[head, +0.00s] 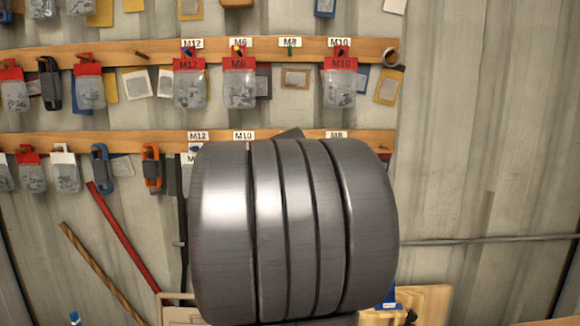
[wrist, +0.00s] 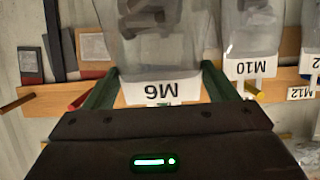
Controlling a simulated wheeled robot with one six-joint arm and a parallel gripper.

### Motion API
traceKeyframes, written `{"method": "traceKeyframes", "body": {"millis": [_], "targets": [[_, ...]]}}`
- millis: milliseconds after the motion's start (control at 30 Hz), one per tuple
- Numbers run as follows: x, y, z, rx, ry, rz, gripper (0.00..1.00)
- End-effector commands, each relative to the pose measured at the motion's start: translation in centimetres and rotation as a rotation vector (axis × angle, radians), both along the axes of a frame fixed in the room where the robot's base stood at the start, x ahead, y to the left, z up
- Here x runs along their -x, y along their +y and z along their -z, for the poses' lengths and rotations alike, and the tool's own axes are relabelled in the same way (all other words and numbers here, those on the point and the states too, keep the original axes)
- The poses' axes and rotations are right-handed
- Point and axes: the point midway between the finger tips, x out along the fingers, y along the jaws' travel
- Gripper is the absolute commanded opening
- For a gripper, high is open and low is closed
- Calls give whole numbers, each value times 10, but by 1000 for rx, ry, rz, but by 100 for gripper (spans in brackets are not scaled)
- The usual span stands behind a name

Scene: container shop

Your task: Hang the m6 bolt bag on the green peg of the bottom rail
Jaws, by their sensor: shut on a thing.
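The M6 bolt bag (wrist: 160,50) is a clear bag with a white M6 header (wrist: 160,90), appearing upside down in the wrist view. My gripper (wrist: 157,84) is shut on it at the header, with one dark green finger on each side. The bag is in front of the bottom rail (wrist: 40,98), which also shows in the head view (head: 110,139). I cannot tell whether bag and rail touch. No green peg shows clearly on the bottom rail; the bag and my gripper cover that stretch. In the head view my arm hides the gripper and held bag.
In the wrist view, an M10 bag (wrist: 250,45) hangs close beside the held bag, near a yellow peg (wrist: 255,92). A red peg (wrist: 76,101) is on the other side. The upper rail (head: 130,52) carries red-topped bags, including another M6 bag (head: 239,85).

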Motion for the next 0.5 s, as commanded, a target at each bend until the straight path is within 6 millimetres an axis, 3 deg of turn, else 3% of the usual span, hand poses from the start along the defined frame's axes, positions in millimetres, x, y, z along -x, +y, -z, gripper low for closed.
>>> {"method": "traceKeyframes", "body": {"millis": [500], "targets": [[-31, 0, 1, 0, 1, 0, 55]]}}
